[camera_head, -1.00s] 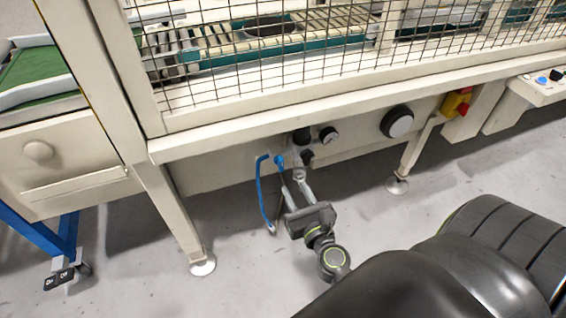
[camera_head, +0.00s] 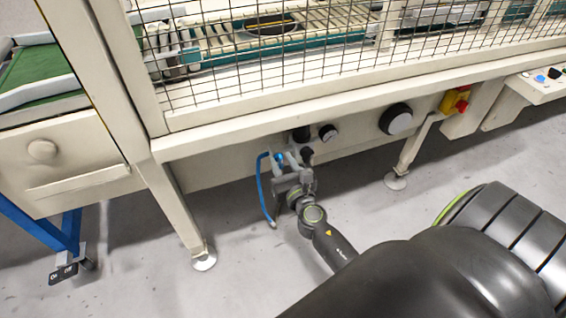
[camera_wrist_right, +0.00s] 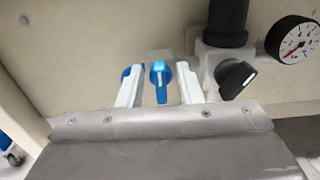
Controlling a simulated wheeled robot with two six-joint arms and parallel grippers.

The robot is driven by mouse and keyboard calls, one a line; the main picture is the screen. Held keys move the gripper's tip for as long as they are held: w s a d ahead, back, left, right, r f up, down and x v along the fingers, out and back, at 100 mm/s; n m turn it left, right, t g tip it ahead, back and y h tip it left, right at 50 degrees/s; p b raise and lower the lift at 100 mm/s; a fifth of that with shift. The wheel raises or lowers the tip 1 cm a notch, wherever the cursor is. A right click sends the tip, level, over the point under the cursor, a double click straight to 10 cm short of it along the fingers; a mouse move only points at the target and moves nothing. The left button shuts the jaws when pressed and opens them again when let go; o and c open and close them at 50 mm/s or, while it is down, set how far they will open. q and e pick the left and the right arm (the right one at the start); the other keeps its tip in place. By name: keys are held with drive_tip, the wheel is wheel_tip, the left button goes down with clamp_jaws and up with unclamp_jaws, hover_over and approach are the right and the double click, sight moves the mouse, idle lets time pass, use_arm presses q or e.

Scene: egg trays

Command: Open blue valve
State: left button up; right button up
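The blue valve handle (camera_wrist_right: 160,88) points downward between my right gripper's fingers in the right wrist view. A small blue part of it shows in the head view (camera_head: 279,157), under the machine's front beam. My right gripper (camera_wrist_right: 159,70) is open, with one white finger on each side of the handle. Gaps show on both sides, so the fingers appear not to press on it. The right gripper is seen from behind in the head view (camera_head: 288,170), partly hiding the valve. My left gripper is not in view.
A blue hose (camera_head: 262,190) hangs left of the valve. A black-handled valve (camera_wrist_right: 236,77) and a pressure gauge (camera_wrist_right: 294,40) sit close to the right. A machine leg (camera_head: 180,215) stands left. The floor (camera_head: 240,265) below is clear.

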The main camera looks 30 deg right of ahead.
drive_tip(key=c, duration=0.6)
drive_tip(key=shift+c, duration=0.2)
